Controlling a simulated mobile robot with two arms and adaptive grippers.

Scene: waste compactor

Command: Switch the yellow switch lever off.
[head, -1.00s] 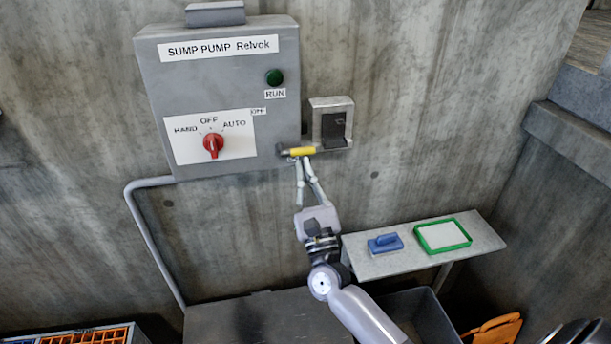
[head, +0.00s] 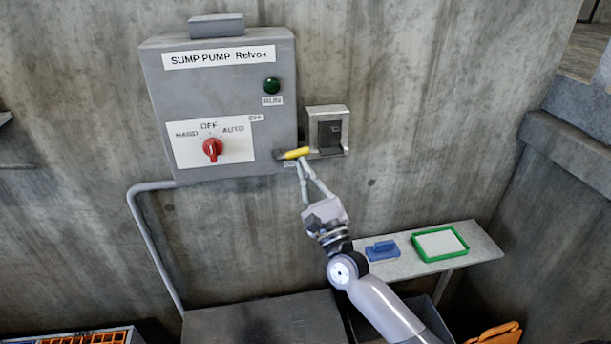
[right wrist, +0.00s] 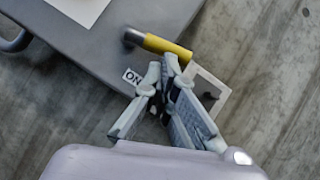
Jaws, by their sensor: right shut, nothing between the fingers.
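The yellow switch lever (head: 297,153) sticks out from the lower right edge of the grey control box (head: 222,100) on a dark metal stub. It lies nearly level, its yellow end tilted slightly up to the right. An OFF label (head: 256,117) is above it. An ON label (right wrist: 133,77) is below it in the right wrist view, where the yellow handle (right wrist: 167,46) shows just beyond my fingertips. My right gripper (head: 302,166) is shut and empty, its tips just below the lever. I cannot tell if they touch it. My left gripper is not in view.
A black rocker switch on a metal plate (head: 340,108) is on the wall right of the lever. The box carries a red rotary knob (head: 212,150) and a green lamp (head: 271,85). A shelf (head: 480,244) holds a blue tool (head: 381,250) and a green-rimmed tray (head: 459,234).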

